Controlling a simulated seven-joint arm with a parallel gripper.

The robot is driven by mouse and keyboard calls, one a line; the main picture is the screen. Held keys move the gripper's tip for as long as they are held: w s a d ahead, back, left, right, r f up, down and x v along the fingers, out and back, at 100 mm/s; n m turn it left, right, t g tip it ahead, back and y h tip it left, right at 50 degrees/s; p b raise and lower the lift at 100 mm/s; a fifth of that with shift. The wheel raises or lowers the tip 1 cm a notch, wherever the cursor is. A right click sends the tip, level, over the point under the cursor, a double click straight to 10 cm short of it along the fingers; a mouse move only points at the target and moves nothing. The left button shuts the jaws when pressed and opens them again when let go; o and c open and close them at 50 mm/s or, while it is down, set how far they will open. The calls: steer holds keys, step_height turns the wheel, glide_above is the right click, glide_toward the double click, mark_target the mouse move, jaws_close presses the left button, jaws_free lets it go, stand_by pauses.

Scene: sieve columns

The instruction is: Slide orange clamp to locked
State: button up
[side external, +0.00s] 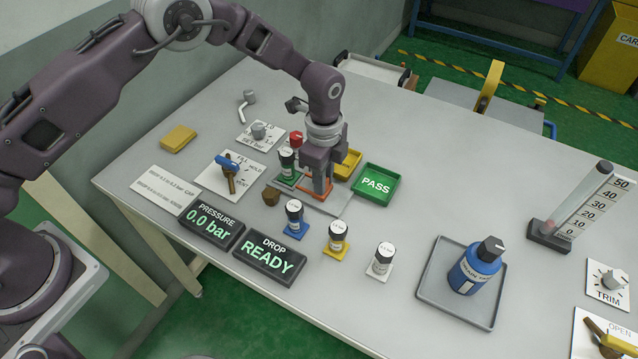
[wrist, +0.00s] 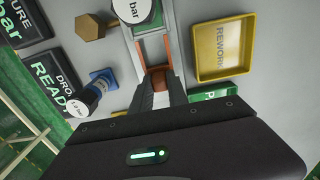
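The orange clamp (side external: 315,191) sits on a grey plate near the middle of the table, below my gripper (side external: 319,180). In the wrist view its orange side bars (wrist: 140,50) run along a pale track, and a darker orange block (wrist: 158,74) joins them at the near end. My gripper (wrist: 160,85) points down, with its fingers close on both sides of that block, and appears shut on it. A column with a white "bar" cap (wrist: 134,10) stands at the far end of the clamp. The fingers partly hide the block, and no locked mark is readable.
A yellow REWORK tray (wrist: 225,48) and green PASS tray (side external: 376,184) lie right. A brown hex knob (side external: 271,196) and blue-based column (side external: 295,218) are close by.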

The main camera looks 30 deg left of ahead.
jaws_close()
steer(key=shift+a, duration=2.1)
steer(key=o, duration=0.7)
jaws_free()
steer(key=shift+r, duration=3)
